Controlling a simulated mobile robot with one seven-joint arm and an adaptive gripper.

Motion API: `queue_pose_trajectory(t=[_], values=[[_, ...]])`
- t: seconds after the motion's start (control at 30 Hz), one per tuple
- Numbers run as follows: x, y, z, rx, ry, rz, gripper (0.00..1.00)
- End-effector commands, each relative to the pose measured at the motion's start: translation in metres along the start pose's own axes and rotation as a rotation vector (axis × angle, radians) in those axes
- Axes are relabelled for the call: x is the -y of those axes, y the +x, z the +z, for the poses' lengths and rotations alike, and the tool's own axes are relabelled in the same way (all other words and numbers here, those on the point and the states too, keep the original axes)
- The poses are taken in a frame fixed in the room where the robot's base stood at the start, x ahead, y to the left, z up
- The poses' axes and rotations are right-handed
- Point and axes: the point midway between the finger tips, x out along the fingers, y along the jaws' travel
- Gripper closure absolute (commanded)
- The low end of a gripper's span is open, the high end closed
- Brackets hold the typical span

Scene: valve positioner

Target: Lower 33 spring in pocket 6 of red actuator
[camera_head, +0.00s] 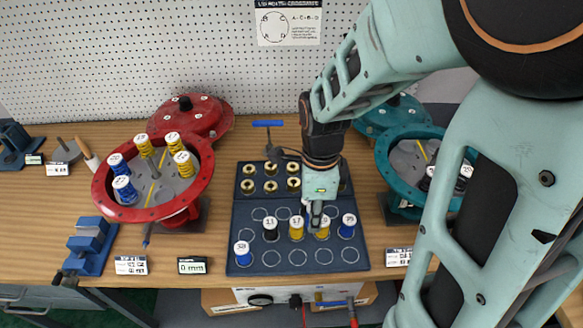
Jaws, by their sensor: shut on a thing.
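The red actuator (97,197) stands open at left, with blue springs (123,192) and yellow springs (184,167) in its bowl. The front right of its bowl floor holds no spring. Pocket numbers are too small to read. My gripper (315,222) points down over the dark spring tray (300,268) and is shut on a yellow spring (323,233), whose label is partly hidden by the fingers. That spring is at the tray's row of springs; I cannot tell whether it is lifted. Beside it stand another yellow spring (297,232), a black spring (271,234) and blue springs (348,230).
The red cover (190,118) lies behind the red bowl. A teal actuator (385,160) stands at right, partly behind my arm. Brass parts (271,169) fill the rear tray. A T-handle tool (268,124) stands behind it. A blue vise (88,245) and a 0 mm display (193,266) are in front.

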Motion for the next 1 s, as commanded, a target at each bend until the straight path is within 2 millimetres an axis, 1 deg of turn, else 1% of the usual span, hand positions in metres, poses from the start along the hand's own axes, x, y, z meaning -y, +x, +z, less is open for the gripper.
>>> queue_pose_trajectory(t=[0.17, 0.47, 0.8, 1.0], values=[[0.009, 0.001, -0.004, -0.001, -0.159, 0.001, 1.00], [0.046, 0.007, -0.020, -0.001, -0.657, 0.001, 1.00], [0.085, 0.016, -0.044, 0.000, -1.229, 0.001, 1.00], [0.101, 0.021, -0.056, 0.001, -1.490, 0.000, 1.00]])
